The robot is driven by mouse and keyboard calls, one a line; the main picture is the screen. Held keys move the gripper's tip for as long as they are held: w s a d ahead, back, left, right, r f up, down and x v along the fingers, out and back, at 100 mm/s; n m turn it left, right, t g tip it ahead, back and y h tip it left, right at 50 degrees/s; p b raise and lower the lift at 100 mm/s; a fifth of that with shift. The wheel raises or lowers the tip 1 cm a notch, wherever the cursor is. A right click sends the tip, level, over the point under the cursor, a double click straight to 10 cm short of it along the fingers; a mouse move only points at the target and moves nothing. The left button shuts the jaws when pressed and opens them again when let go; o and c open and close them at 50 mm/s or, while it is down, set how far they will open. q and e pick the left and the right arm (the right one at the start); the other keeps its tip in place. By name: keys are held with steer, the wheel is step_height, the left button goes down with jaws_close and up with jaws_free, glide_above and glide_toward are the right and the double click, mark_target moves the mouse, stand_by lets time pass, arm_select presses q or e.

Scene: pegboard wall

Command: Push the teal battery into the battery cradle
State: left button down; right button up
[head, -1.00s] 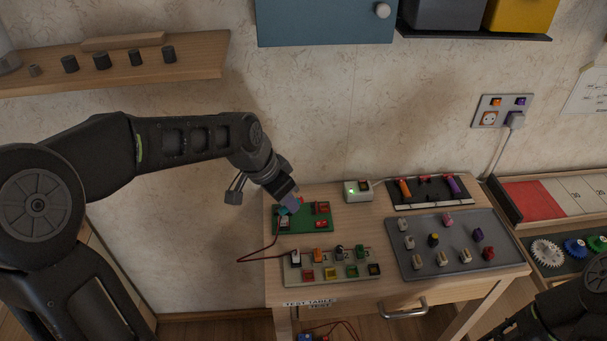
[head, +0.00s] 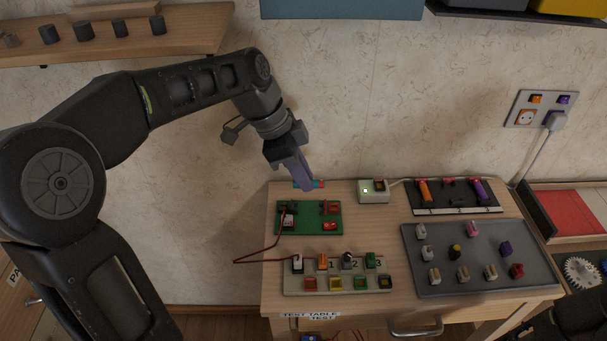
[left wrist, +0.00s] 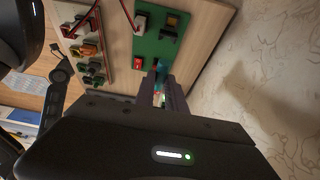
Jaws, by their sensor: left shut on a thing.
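My left gripper (head: 304,184) is shut on the teal battery (head: 316,184) and holds it above the back left part of the table, behind the green board (head: 311,231). The battery lies crosswise between the fingers, which hide its middle. In the left wrist view the teal battery (left wrist: 160,73) shows between the fingertips, over the board's edge. The green board bears a black part (head: 287,208), a red part (head: 331,207), a white switch and a red button. I cannot tell for sure which part is the battery cradle. My right gripper is not clearly in view.
A black tray (head: 452,209) with an orange and a purple cylinder stands at the back right. A white box (head: 373,197) with a green light is beside it. A grey tray (head: 480,285) and a switch panel (head: 338,290) fill the front. A red wire loops left.

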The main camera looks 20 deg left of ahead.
arm_select(q)
steer(key=b, duration=0.4)
glide_above(311, 210)
steer(key=a, duration=0.2)
steer(key=shift+s+d+f, duration=0.15)
steer(key=shift+f, duration=1.2)
steer(key=shift+s+d+f, duration=0.1)
steer(key=shift+f, duration=1.25)
steer(key=shift+f+b, duration=0.8)
steer(key=shift+f, duration=0.1)
steer(key=c, duration=1.3)
jaws_free()
steer(key=shift+r, duration=0.1)
steer(key=shift+r+p, duration=1.85)
steer(key=shift+r, duration=0.6)
steer(key=shift+s+f, duration=0.1)
